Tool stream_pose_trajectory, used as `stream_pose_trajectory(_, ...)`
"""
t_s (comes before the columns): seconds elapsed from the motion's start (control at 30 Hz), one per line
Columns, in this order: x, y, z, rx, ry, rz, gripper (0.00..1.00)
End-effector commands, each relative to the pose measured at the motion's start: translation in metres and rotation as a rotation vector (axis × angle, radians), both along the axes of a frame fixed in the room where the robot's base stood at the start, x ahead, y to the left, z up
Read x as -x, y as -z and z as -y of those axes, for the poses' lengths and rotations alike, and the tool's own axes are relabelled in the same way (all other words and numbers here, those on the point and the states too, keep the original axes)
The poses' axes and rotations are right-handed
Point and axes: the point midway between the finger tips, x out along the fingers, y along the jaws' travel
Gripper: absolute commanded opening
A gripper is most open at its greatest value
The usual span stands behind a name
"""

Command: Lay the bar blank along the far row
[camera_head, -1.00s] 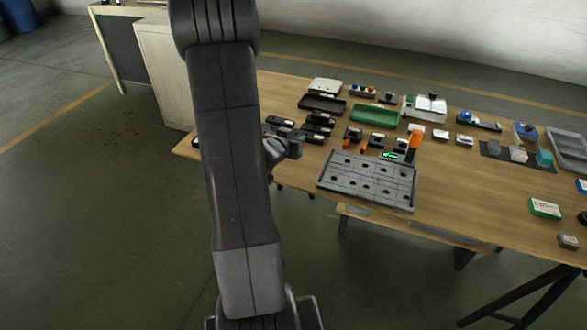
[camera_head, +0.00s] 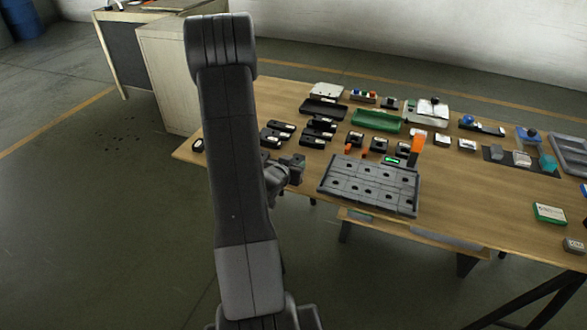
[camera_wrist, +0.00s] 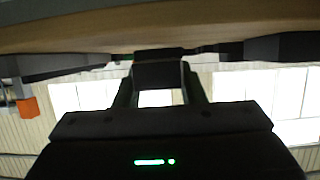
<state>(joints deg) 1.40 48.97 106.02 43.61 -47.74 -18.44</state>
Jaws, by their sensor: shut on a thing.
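A grey fixture plate (camera_head: 366,188) with two rows of dark round holes lies at the near edge of the wooden table; its far row is bare. In the head view my gripper (camera_head: 292,170) is left of the plate, at the table's near edge, and my arm partly covers it. In the wrist view my gripper (camera_wrist: 160,62) is closed around a dark block (camera_wrist: 160,76), which appears to be the bar blank. Its full length and ends cannot be made out. The blank cannot be picked out in the head view.
An upright orange piece (camera_head: 417,146) stands at the plate's far right corner. Several black blocks lie behind and left of the plate. A green tray (camera_head: 376,120) and a black tray (camera_head: 323,107) are farther back. Bare tabletop (camera_head: 470,190) lies right of the plate.

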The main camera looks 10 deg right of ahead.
Motion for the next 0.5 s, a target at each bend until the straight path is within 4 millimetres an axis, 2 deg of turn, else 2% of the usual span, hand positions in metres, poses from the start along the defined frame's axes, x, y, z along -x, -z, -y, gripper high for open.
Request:
stream_pose_trajectory(0.13, -0.0005, 0.0111, 0.0000, 0.001, -0.001, 0.002, 0.00)
stream_pose_trajectory(0.5, -0.0005, 0.0145, 0.0001, 0.001, -0.001, 0.003, 0.00)
